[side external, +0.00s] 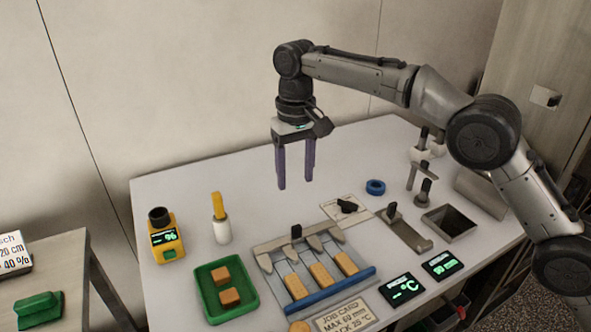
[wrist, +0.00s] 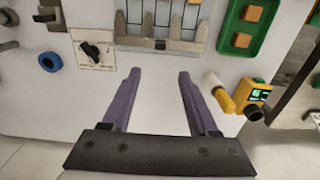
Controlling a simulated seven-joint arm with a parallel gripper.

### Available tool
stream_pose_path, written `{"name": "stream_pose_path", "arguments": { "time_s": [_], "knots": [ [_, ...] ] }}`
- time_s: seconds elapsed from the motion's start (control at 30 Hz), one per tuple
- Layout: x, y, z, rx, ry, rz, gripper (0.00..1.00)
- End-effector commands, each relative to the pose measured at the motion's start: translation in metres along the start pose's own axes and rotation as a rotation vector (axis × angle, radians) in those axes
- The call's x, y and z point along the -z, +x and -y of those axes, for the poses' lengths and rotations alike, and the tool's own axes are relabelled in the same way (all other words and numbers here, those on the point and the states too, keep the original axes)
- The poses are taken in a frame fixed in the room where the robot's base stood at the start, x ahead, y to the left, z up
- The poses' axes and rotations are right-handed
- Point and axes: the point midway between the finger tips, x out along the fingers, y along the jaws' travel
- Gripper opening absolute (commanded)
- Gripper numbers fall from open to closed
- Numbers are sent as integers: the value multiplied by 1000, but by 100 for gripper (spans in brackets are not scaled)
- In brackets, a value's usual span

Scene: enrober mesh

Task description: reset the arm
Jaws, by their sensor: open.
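My gripper (side external: 295,187) hangs above the back of the white table, fingers pointing down. Its two purple fingers are apart with nothing between them. In the wrist view the open gripper (wrist: 160,73) has bare table below it. The mesh rack (side external: 318,270) lies in front of my gripper, with several tan blocks on it and a blue bar along its front edge. It shows at the top of the wrist view (wrist: 160,45), partly cut off.
A blue ring (side external: 375,187), a knob plate (side external: 347,207), an open bin (side external: 449,222) and two displays (side external: 401,289) are at right.

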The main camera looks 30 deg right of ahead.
Motion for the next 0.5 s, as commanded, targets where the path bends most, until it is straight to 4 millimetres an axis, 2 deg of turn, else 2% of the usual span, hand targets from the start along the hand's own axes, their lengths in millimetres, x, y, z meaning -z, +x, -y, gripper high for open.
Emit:
{"name": "stream_pose_path", "arguments": {
  "time_s": [0.13, 0.5],
  "knots": [
    [0, -6, 0, 0, 0, 1, 60],
    [0, -6, 0, -1, 0, 1, 60]
  ]
}}
